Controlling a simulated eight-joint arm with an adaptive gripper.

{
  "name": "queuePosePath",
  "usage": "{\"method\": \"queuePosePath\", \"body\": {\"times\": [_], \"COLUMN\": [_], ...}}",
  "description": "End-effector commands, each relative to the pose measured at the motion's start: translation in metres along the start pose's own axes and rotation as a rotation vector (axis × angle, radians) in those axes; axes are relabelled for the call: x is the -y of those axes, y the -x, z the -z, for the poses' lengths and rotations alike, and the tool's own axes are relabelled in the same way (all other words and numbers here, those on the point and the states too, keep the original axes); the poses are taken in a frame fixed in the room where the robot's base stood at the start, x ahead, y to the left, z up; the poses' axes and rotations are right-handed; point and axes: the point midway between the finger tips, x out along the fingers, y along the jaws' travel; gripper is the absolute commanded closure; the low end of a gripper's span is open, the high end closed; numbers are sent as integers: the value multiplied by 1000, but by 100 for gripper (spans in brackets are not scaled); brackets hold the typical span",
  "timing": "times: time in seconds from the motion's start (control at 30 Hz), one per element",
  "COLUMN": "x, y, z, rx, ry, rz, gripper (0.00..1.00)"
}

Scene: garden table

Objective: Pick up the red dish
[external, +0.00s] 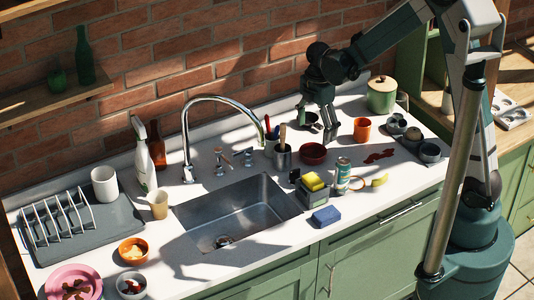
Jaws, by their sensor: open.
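The red dish (313,154) is a small dark red bowl. It stands upright on the white counter, right of the sink and beside a metal pot with utensils. My gripper (318,134) is open and points down, just above and behind the dish in the picture. No object shows between its fingers. Whether the fingers touch anything behind them cannot be told.
The utensil pot (282,156) stands close left of the dish, and an orange cup (362,129) stands to the right. A can (342,176) and a sponge caddy (317,194) are in front. The sink (238,212) lies left.

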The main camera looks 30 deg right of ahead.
Motion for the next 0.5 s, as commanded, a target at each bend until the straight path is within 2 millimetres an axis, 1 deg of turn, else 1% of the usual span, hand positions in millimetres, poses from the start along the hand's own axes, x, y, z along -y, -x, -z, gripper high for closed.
{"method": "queuePosePath", "body": {"times": [0.5], "x": [-1], "y": [-4], "z": [1], "rx": [0], "ry": [15], "rz": [6], "gripper": [24]}}
